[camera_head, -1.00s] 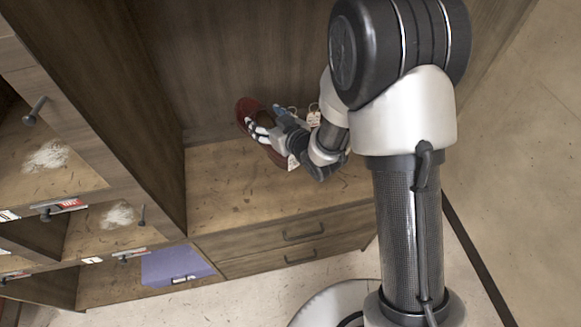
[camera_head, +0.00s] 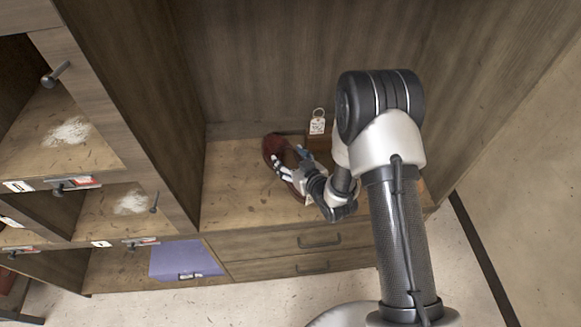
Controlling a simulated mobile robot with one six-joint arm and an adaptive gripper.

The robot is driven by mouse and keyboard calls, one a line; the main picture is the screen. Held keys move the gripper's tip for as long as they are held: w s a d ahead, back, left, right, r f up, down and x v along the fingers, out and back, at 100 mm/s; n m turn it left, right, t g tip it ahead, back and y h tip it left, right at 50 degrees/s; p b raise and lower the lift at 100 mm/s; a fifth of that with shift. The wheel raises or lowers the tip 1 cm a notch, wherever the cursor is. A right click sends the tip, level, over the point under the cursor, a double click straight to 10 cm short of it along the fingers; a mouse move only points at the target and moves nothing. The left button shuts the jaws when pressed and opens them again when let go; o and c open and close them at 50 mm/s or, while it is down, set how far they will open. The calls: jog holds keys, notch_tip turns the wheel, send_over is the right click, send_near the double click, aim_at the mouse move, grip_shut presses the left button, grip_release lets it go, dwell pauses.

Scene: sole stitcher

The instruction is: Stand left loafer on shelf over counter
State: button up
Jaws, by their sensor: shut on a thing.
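A dark red loafer (camera_head: 272,147) is at the back of the wooden counter (camera_head: 232,190), against or close to the back panel. My gripper (camera_head: 284,166) is shut on the loafer, its light fingers across the shoe's side. My wrist and fingers hide much of the shoe. I cannot tell whether its sole touches the counter.
A brown block or box (camera_head: 319,143) with a white tag (camera_head: 317,127) stands behind my wrist. Cubbies with pegs (camera_head: 56,74) and a purple bin (camera_head: 185,260) are at left. Drawers (camera_head: 320,241) lie below the counter. The counter's left part is clear.

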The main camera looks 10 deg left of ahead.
aim_at(290, 166)
jog(key=shift+f+b, duration=0.4)
jog(key=shift+f, duration=1.15)
jog(key=shift+f, duration=0.2)
jog(key=o, duration=1.4)
